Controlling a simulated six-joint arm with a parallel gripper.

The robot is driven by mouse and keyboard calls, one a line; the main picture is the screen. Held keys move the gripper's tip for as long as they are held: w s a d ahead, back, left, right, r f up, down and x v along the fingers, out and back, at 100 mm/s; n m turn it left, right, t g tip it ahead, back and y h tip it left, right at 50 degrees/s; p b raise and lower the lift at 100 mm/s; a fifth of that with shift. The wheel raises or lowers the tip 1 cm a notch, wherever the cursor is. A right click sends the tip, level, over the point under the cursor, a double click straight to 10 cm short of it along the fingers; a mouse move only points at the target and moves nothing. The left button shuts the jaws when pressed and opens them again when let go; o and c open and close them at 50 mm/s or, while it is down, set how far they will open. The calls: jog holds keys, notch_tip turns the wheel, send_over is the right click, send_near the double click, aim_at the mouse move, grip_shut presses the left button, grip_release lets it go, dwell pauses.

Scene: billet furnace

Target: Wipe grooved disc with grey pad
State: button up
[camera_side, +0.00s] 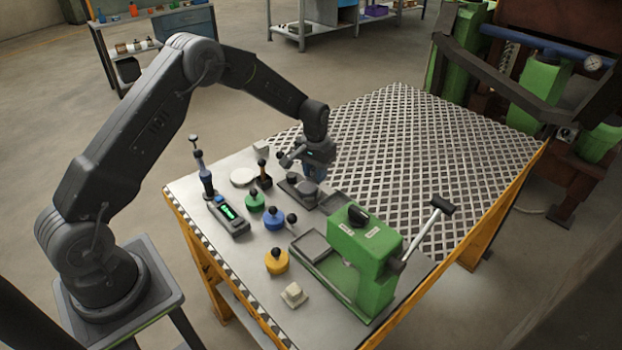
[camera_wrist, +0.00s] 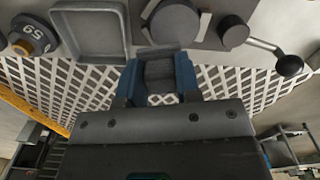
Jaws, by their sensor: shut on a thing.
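My gripper (camera_side: 315,172) is shut on a dark grey pad (camera_wrist: 160,68), held between its blue fingers (camera_wrist: 158,82) in the wrist view. A large dark round disc (camera_wrist: 175,22), which looks like the grooved disc, sits on a grey fixture just beyond the pad. In the side view the disc (camera_side: 307,188) lies just below and beside the fingers. Its grooves are too small to make out. The pad appears close to the disc's edge, but I cannot tell whether they touch.
A smaller round knob (camera_wrist: 233,32) and a ball-ended lever (camera_wrist: 289,65) stand right of the disc. A square tray (camera_wrist: 58,30) lies left. A green press (camera_side: 365,255) stands at the table's front. Several coloured knobbed pieces lie nearby. The mesh tabletop (camera_side: 430,150) is clear.

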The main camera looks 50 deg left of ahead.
jog(key=shift+r, duration=2.8)
jog(key=shift+a, duration=0.1)
